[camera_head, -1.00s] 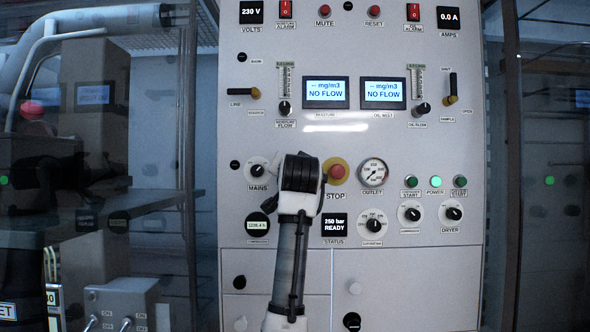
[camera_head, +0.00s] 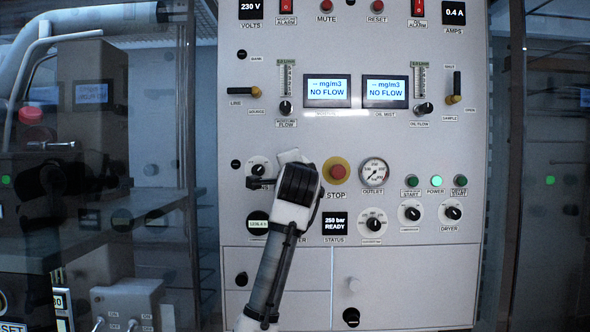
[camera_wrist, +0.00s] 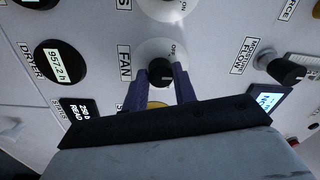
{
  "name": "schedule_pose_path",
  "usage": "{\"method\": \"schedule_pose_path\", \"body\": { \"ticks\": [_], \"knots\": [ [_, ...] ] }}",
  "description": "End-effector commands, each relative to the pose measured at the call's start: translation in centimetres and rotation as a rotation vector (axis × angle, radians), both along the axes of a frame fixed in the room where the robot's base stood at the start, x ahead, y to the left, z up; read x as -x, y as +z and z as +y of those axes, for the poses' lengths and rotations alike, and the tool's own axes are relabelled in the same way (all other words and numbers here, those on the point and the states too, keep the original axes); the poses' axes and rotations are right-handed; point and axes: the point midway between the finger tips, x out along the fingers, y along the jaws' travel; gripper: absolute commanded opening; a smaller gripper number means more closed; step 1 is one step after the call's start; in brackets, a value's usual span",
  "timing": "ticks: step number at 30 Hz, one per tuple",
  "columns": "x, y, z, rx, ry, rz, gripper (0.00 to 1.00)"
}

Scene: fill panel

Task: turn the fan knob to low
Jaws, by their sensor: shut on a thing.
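The fan knob (camera_wrist: 161,72) is a small black knob on a pale round plate, beside the label FAN (camera_wrist: 125,63) in the wrist view. My gripper (camera_wrist: 162,80) is shut on it, with one dark finger on each side. The lettering around the knob is too small to read fully, so its setting cannot be told. In the head view my gripper (camera_head: 297,182) is at the panel (camera_head: 405,270), left of the red STOP button (camera_head: 338,172), and hides the fan knob.
The mains knob (camera_head: 258,170) is close on the left of my gripper. The outlet gauge (camera_head: 373,172) and several other knobs are to the right. Two displays (camera_head: 327,91) reading NO FLOW are above. A grey switch box (camera_head: 127,302) stands at lower left.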

Motion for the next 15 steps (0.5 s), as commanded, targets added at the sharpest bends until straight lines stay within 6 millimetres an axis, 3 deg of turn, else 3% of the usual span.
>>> {"method": "schedule_pose_path", "body": {
  "ticks": [15],
  "knots": [
    [0.01, 0.05, -0.05, -0.054, -0.001, -0.002, 0.05]
  ]
}}
